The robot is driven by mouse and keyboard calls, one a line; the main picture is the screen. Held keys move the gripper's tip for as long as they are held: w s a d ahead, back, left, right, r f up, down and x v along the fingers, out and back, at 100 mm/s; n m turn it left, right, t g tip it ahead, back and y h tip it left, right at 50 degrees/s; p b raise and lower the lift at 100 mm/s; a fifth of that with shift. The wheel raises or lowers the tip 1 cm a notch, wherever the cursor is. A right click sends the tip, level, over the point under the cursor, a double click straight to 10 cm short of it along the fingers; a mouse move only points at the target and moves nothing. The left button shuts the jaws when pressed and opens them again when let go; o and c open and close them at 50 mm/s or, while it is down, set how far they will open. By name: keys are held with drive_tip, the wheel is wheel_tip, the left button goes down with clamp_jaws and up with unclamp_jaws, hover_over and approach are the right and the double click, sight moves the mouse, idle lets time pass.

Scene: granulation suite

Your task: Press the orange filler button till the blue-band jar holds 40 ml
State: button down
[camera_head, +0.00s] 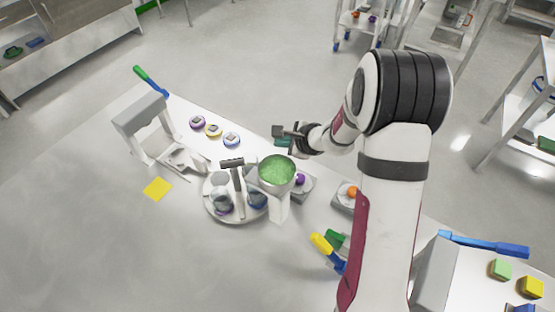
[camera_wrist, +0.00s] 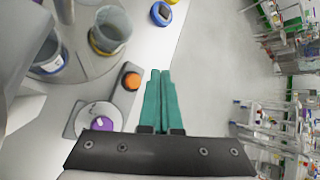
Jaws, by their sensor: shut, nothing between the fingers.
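The orange filler button (camera_wrist: 131,81) shows in the wrist view, left of my gripper (camera_wrist: 160,72). My gripper's teal fingers are together and empty, and apart from the button. The button cannot be made out in the head view, where my gripper (camera_head: 281,142) is beyond the green-filled hopper (camera_head: 277,190). The blue-band jar (camera_head: 257,200) stands on the round turntable (camera_head: 238,217), left of the hopper; it also shows at the left in the wrist view (camera_wrist: 48,62). Its fill level cannot be read.
A yellow-band jar (camera_wrist: 109,35) and a purple-band jar (camera_head: 223,203) also stand on the turntable. Purple, yellow and blue rings (camera_head: 231,139) lie at the table's back edge.

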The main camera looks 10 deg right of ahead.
drive_tip(key=shift+f, duration=2.35)
drive_tip(key=shift+f, duration=0.1)
drive_tip(key=shift+f, duration=0.3)
drive_tip(key=shift+f, duration=0.5)
idle(0.6)
drive_tip(key=shift+r, duration=0.95)
drive_tip(key=shift+r, duration=2.5)
